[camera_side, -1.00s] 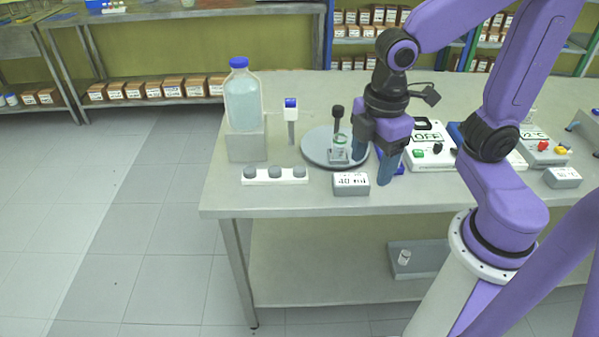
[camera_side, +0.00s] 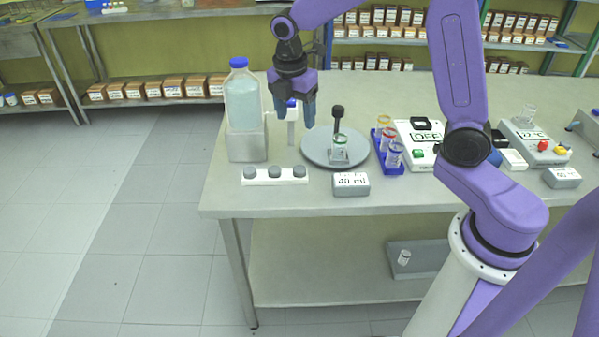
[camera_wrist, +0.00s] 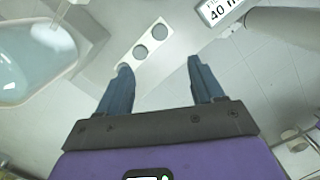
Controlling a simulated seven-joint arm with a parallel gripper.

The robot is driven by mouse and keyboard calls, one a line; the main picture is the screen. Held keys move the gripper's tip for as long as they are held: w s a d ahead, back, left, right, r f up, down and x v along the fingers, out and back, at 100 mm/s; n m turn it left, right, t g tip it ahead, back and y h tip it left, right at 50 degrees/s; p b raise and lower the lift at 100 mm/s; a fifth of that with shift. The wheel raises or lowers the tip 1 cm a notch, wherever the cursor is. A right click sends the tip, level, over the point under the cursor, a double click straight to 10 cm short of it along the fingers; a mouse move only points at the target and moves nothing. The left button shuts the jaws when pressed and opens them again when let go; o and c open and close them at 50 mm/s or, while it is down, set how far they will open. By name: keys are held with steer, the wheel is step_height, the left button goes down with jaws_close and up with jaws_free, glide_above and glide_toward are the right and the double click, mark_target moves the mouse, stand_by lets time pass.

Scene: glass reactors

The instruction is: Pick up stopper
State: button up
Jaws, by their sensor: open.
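Grey round stoppers sit in a row on a white strip (camera_side: 276,182) near the front left of the table: a left one (camera_side: 250,172), a middle one (camera_side: 274,171) and a right one (camera_side: 299,171). In the wrist view, the strip (camera_wrist: 149,44) shows beyond the fingertips, with one stopper (camera_wrist: 140,53) and another (camera_wrist: 160,31) clear; the third is partly hidden by the left finger. My gripper (camera_side: 294,112) is open and empty, high above the table and behind the strip. Its fingers (camera_wrist: 158,68) show in the wrist view.
A large blue-capped bottle (camera_side: 242,97) on a grey block (camera_side: 247,142) stands left of my gripper. A round grey plate (camera_side: 318,150) with a small glass vessel (camera_side: 340,146), a 40 ml display (camera_side: 351,184) and a blue vial rack (camera_side: 388,167) stand to the right.

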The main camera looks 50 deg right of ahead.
glide_above(300, 169)
steer(key=f, duration=1)
steer(key=shift+a+f, duration=0.15)
steer(key=shift+a, duration=0.1)
steer(key=shift+w+d+f, duration=0.1)
steer(key=shift+f, duration=1.5)
steer(key=shift+d+f, duration=0.1)
steer(key=shift+f, duration=1.45)
steer(key=c, duration=1.1)
